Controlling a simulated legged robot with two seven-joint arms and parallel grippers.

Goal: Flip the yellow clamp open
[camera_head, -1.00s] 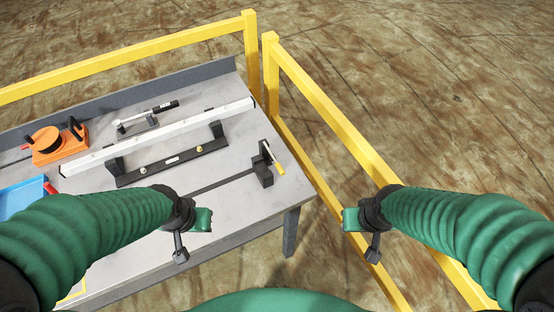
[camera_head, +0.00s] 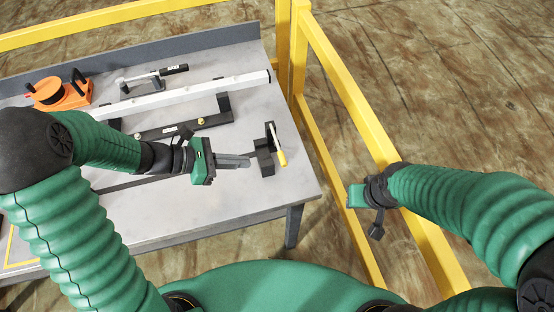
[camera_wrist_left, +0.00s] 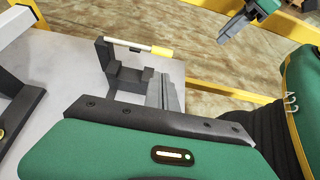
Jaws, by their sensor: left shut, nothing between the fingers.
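The clamp is a black bracket (camera_head: 265,161) near the right end of the table, with a thin lever ending in a yellow handle (camera_head: 282,158). In the left wrist view the black bracket (camera_wrist_left: 128,76) stands beyond my fingers, and its lever with the yellow tip (camera_wrist_left: 159,55) lies across the top. My left gripper (camera_head: 248,161) is shut and empty, with its fingertips just left of the bracket; whether they touch it I cannot tell. My right gripper (camera_head: 352,200) is beyond the table's right edge, away from the clamp, and its jaws are not clear.
An orange device (camera_head: 62,92) and a small black-handled tool (camera_head: 152,78) are farther back. A yellow railing (camera_head: 340,88) runs along the table's right side.

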